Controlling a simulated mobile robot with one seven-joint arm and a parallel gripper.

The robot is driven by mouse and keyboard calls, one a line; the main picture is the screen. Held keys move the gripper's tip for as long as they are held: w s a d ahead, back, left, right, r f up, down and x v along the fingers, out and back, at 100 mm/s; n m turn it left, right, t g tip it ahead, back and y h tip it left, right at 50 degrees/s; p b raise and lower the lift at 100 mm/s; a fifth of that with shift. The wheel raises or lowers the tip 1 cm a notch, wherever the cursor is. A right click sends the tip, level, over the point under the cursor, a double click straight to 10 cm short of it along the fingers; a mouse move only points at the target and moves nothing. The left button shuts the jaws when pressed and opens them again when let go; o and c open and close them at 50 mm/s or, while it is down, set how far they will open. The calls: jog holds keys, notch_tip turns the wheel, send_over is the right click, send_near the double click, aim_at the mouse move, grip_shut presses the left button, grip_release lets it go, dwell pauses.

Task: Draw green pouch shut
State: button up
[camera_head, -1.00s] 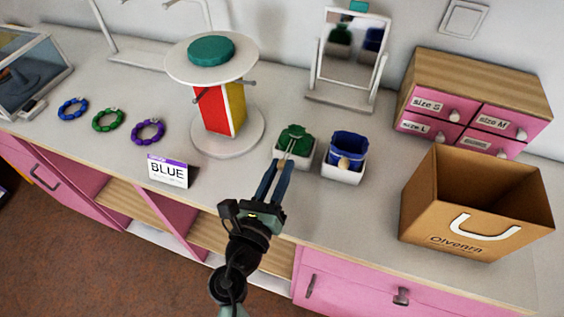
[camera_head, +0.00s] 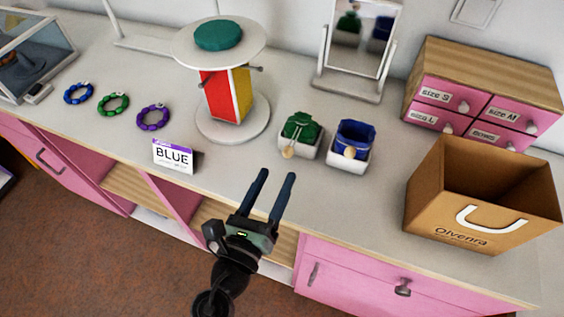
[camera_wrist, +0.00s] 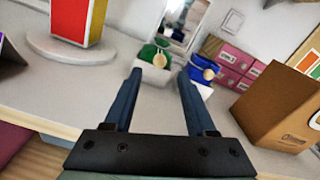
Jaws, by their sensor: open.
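The green pouch (camera_head: 301,127) sits in a small white holder on the counter. Its top looks gathered, with cord lines and a round tan bead (camera_head: 288,152) hanging at its front. It also shows in the wrist view (camera_wrist: 153,54), beyond the left finger. My gripper (camera_head: 268,183) is open and empty over the counter's front edge, in front of and apart from the green pouch. In the wrist view both fingers (camera_wrist: 160,77) stand apart with nothing between them.
A blue pouch (camera_head: 356,138) with a tan bead stands in a white holder just right. A paper bag (camera_head: 455,195) and pink drawers (camera_head: 470,100) are at right. A round stand (camera_head: 232,120), BLUE card (camera_head: 173,156) and several bracelets (camera_head: 153,117) are left. A mirror (camera_head: 352,60) stands behind.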

jog(key=v, duration=0.7)
jog(key=shift+b, duration=0.35)
